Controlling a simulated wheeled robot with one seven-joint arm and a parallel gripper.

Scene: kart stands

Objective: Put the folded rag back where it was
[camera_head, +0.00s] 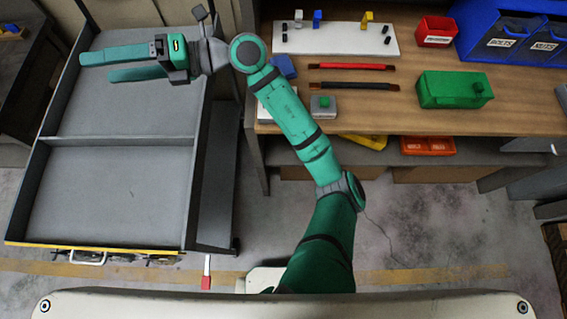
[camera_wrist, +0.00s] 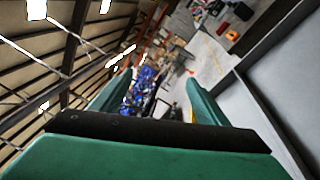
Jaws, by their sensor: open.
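A small blue item (camera_head: 284,66), which may be the folded rag, lies at the left side of the wooden bench top (camera_head: 360,118), partly hidden by my arm. I cannot make out folds in it. My gripper (camera_head: 97,67) is open and points left above the far compartment of the grey two-part cart (camera_head: 92,190). Nothing shows between its fingers. In the wrist view my gripper (camera_wrist: 157,88) also shows two teal fingers apart, with the distant room between them.
On the bench are a white board (camera_head: 335,40) with small blocks, a red bin (camera_head: 436,31), blue bins (camera_head: 505,40), a green box (camera_head: 452,90), a red rod (camera_head: 350,66) and a dark rod (camera_head: 355,86). The cart's near compartment is empty.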

